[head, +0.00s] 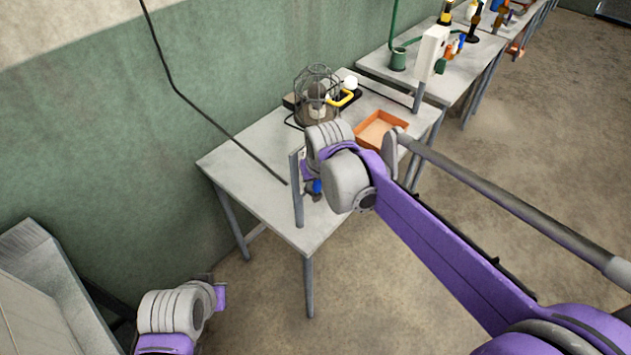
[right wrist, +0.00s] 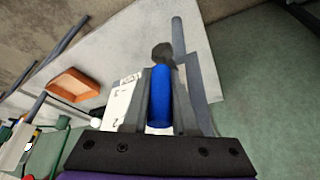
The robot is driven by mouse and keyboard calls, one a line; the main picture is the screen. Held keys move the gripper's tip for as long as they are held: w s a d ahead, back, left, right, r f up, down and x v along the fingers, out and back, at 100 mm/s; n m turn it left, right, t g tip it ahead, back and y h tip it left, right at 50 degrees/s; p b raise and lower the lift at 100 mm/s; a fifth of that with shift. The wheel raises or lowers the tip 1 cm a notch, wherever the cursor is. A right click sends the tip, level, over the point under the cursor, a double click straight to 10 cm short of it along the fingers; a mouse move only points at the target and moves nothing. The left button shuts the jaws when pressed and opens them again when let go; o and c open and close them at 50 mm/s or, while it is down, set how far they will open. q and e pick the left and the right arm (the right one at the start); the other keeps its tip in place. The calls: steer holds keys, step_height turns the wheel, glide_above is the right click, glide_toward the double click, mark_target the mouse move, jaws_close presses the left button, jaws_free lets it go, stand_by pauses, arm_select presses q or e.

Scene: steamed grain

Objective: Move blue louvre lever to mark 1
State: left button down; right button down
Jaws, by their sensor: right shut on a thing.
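The grey table (head: 245,165) holds an orange tray (head: 381,128) and a wire cage (head: 318,92) farther back. The grey post (head: 297,190) stands close to my right gripper. A dark cable hangs along the green wall. The floor in front is clear.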

stand_by(0.5)
arm_select(q)
steer(key=shift+s+f+b, duration=0.25)
steer(key=shift+f+b, duration=0.1)
steer(key=shift+f, duration=0.2)
steer(key=shift+s+f+b, duration=0.25)
steer(key=shift+f+b, duration=0.1)
steer(key=shift+f, duration=0.15)
arm_select(e)
steer(key=shift+w+d+f+m+g+y, duration=0.15)
steer(key=shift+w+d+g+y, duration=0.1)
steer(key=shift+g+y, duration=0.4)
steer(key=shift+w+d+f+m+g+y, duration=0.1)
steer(key=shift+w+d+m+g+y, duration=0.1)
steer(key=shift+g+y, duration=0.45)
steer(key=shift+w+d+f+m+g+y, duration=0.15)
steer(key=shift+w+d+g+y, duration=0.1)
steer(key=shift+g+y, duration=0.4)
steer(key=c, duration=1)
jaws_free()
steer(key=shift+r, duration=0.1)
